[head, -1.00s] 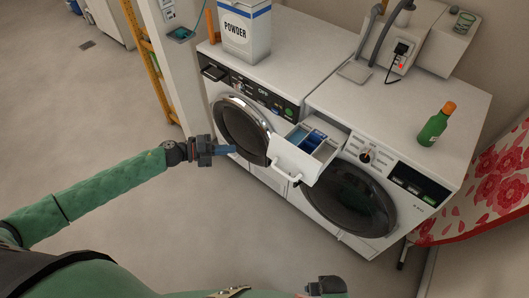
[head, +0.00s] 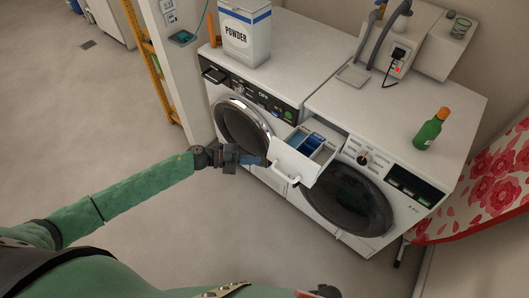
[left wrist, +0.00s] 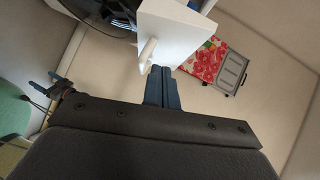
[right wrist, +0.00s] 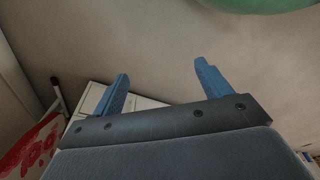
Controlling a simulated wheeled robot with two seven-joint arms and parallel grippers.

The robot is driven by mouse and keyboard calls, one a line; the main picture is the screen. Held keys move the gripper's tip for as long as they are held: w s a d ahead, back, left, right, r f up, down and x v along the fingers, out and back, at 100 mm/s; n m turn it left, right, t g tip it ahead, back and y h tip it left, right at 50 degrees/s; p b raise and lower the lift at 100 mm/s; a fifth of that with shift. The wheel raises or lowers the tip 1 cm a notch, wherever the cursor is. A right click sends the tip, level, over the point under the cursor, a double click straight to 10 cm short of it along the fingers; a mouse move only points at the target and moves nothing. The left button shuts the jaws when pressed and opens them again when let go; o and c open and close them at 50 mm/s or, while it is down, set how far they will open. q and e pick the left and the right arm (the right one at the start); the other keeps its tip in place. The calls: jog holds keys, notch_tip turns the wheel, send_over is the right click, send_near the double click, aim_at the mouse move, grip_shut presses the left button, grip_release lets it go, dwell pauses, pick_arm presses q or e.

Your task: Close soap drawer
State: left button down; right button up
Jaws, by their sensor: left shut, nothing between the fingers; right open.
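The soap drawer (head: 292,163) is pulled out from the upper left of the right-hand washing machine (head: 345,200). Its white front has a handle, and blue compartments show inside. My left gripper (head: 264,161) is shut and empty, with its fingertips at the left edge of the drawer front; I cannot tell whether they touch. In the left wrist view the shut fingers (left wrist: 161,75) point at the white drawer front (left wrist: 172,35), close by its handle (left wrist: 147,53). My right gripper (right wrist: 160,80) is open and empty, away from the drawer; only a bit of it shows at the head view's bottom edge.
A second machine (head: 240,100) with a round door stands to the left, with a powder box (head: 245,35) on top. A green bottle (head: 432,130) stands on the right machine. A red floral cloth (head: 490,190) hangs at the right. The floor in front is clear.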

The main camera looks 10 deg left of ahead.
aim_at(276, 156)
pick_arm(q)
jog(key=shift+w+d+f+p, duration=0.25)
jog(key=shift+w+d+p, duration=0.15)
jog(key=shift+w+d, duration=0.25)
jog(key=shift+w+d+f+p, duration=0.2)
jog(key=shift+w+d+p, duration=0.15)
jog(key=shift+w+d, duration=0.25)
jog(key=shift+w+d+f+p, duration=0.25)
jog(key=shift+w+d+p, duration=0.15)
jog(key=shift+w+d, duration=0.25)
pick_arm(e)
notch_tip(276, 156, down, 5)
jog(key=s+d, duration=0.2)
jog(key=shift+s+d, duration=0.25)
jog(key=shift+s, duration=0.1)
